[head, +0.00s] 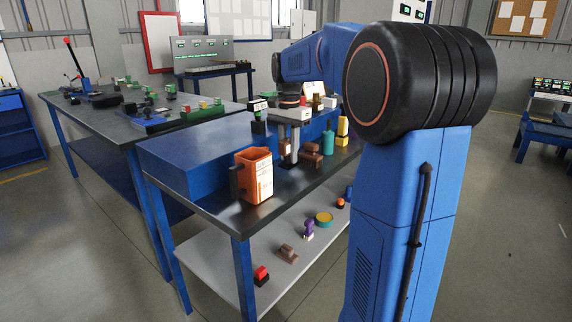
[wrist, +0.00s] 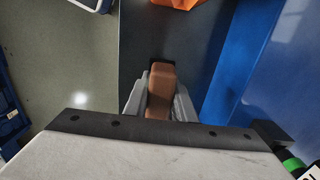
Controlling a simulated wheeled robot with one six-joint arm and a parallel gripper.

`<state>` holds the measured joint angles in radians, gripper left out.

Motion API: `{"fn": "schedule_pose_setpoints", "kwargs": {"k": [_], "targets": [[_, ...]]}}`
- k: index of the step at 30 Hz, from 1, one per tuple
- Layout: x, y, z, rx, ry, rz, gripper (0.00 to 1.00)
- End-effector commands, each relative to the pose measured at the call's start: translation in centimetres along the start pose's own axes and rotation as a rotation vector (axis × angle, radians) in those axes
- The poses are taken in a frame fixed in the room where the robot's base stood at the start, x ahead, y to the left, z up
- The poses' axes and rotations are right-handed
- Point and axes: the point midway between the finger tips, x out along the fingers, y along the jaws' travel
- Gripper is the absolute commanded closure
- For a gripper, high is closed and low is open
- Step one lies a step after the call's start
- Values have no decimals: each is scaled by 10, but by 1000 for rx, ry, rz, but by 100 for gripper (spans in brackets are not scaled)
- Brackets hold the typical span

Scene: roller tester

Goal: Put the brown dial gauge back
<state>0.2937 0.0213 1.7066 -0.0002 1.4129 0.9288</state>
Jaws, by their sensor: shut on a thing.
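My gripper (head: 291,156) points down over the near workbench top and is shut on a brown thing, which appears to be the brown dial gauge (wrist: 160,88). In the wrist view its smooth brown top shows between the two grey fingers. In the head view only a small brown part (head: 284,147) shows beside the fingers. Its face is hidden. I cannot tell whether it touches the bench top. Another brown piece (head: 312,151) stands on the bench just right of the gripper.
An orange bin (head: 257,172) stands near the bench's front left corner; its edge also shows in the wrist view (wrist: 178,3). A teal piece (head: 327,143) and a yellow piece (head: 342,130) stand to the right. Several small pieces lie on the lower shelf (head: 226,262).

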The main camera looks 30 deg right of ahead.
Motion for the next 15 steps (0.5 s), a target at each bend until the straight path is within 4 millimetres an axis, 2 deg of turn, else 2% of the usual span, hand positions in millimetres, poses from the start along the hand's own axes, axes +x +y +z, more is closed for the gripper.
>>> {"fn": "schedule_pose_setpoints", "kwargs": {"k": [9,15], "targets": [[34,0,0,0,-1,1,100],[37,0,0,0,0,0,100]]}}
